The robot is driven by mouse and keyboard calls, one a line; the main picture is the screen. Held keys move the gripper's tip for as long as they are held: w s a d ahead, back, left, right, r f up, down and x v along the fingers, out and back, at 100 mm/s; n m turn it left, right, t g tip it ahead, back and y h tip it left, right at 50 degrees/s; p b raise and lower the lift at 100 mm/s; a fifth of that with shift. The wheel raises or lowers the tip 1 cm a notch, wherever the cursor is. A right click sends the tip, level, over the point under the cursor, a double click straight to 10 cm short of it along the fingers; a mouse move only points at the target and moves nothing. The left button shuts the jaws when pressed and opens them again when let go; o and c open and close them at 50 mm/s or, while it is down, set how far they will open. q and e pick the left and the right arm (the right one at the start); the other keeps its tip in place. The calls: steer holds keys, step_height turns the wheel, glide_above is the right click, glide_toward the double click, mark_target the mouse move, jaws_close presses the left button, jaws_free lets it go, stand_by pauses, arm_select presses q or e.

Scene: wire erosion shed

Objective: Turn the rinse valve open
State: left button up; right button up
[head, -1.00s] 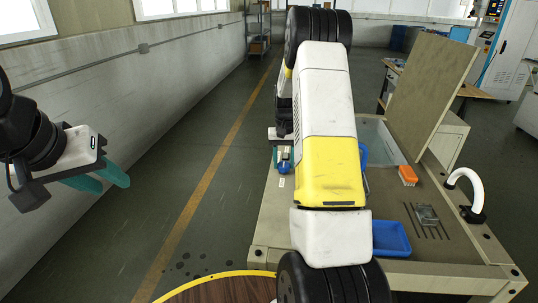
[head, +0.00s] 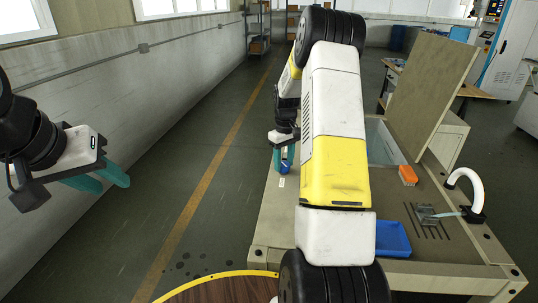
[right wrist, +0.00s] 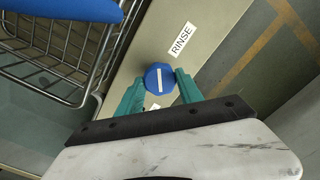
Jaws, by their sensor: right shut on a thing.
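The rinse valve is a blue knob (right wrist: 160,78) with a white line, beside a RINSE label (right wrist: 181,39) on the beige bench edge. My right gripper (right wrist: 159,86) is shut on the knob, one teal finger on each side. In the right wrist view the white line stands nearly upright. In the head view my right gripper (head: 283,160) is at the bench's left edge, the knob largely hidden. A pale blue stream (head: 450,213) runs from the foot of the white curved hose (head: 465,178) to a small metal part (head: 426,213). My left gripper (head: 95,183) is open and empty over the floor.
The bench (head: 270,232) holds a blue tray (head: 392,238), an orange block (head: 408,174) and an upright beige panel (head: 432,92). A wire basket (right wrist: 85,48) with something blue lies near the knob. The floor left of the bench is free.

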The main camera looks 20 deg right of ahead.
mark_target(284, 164)
steer(key=n, duration=0.5)
steer(key=shift+n, duration=0.3)
steer(key=n, duration=0.5)
stand_by(0.4)
steer(key=o, duration=1.4)
steer(key=shift+r, duration=0.1)
step_height(284, 164, up, 8)
steer(key=shift+f, duration=0.2)
